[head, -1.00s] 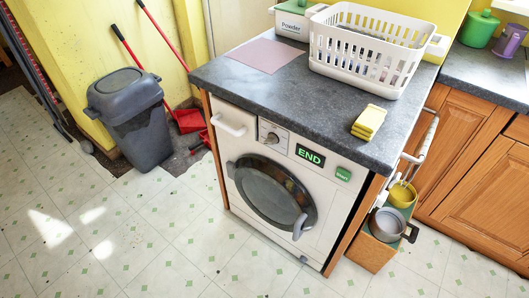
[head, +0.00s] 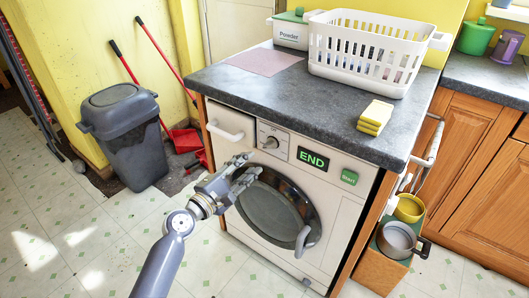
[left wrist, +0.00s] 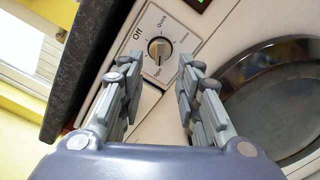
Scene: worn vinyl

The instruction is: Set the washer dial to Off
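The white washer (head: 232,205) stands under the dark counter. Its display reads END. The dial (head: 270,142) is a grey knob on a pale panel beside the drawer; in the left wrist view the dial (left wrist: 159,48) shows printed settings around it, with "Off" at its upper left. I cannot tell for sure which setting the knob points to. My left gripper (head: 253,164) is open and empty in front of the washer, just below the dial. In the left wrist view its fingers (left wrist: 155,74) are spread, with the dial beyond and between them, apart from both. My right gripper is not in view.
A green Start button (head: 349,177) sits right of the display. The round door (head: 275,210) is shut, below the dial. The drawer handle (head: 226,132) sticks out to the left. A white basket (head: 365,75) and yellow sponges (head: 375,117) rest on the counter. A grey bin (head: 130,140) stands left.

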